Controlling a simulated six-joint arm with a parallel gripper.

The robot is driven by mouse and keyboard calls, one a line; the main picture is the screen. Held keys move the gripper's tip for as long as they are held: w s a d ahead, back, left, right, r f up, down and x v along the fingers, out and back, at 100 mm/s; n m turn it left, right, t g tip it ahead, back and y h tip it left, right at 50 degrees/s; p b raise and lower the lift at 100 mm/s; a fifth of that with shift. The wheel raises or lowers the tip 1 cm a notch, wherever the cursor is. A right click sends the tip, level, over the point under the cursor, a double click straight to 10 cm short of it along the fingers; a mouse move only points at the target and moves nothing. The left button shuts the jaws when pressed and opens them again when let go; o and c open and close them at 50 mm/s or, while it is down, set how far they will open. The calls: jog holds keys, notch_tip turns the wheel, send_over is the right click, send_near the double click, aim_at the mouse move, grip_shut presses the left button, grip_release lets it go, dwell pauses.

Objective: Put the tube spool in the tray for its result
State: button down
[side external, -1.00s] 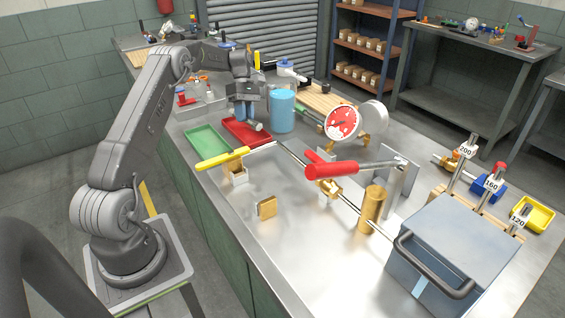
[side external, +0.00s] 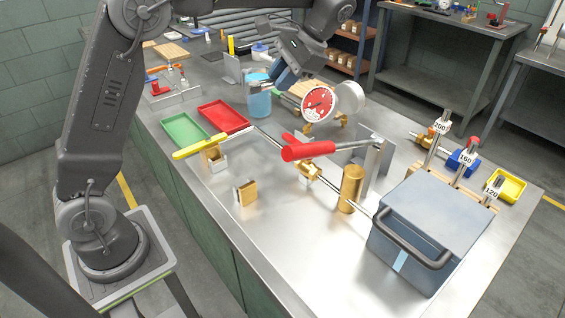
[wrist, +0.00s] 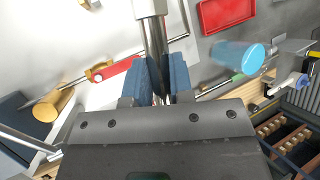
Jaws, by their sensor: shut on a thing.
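My gripper (wrist: 160,80) is shut on the tube spool (wrist: 155,35), a shiny metal cylinder with a pale end that points up in the wrist view. In the side external view my gripper (side external: 284,72) is high over the bench, above and right of the blue cup; the spool cannot be made out there. The green tray (side external: 183,130) and the red tray (side external: 222,116) lie side by side on the left of the bench and look empty. The red tray also shows at the top of the wrist view (wrist: 226,12).
A red-faced gauge (side external: 318,104) stands just below my gripper, beside the blue cup (side external: 258,102). A grey-blue box (side external: 440,232) stands at the right front. The left front bench is mostly clear.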

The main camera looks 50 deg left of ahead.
jog(key=w+a+f+m+t, duration=0.1)
jog(key=a+f+m+t, duration=0.2)
jog(key=a, duration=0.5)
jog(key=w+a+f+m, duration=0.1)
jog(key=a+f+m, duration=0.2)
jog(key=a+f, duration=0.4)
jog(key=m+t, duration=0.3)
jog(key=m, duration=0.4)
send_over(222, 117)
jog(key=d, duration=0.1)
jog(key=f, duration=0.4)
jog(key=shift+s+d+f, duration=0.15)
jog(key=shift+s+f, duration=0.1)
jog(key=shift+f, duration=0.15)
jog(key=shift+f, duration=2.7)
jog(key=shift+f, duration=0.25)
jog(key=c, duration=0.9)
grip_release()
jog(key=v, duration=1.4)
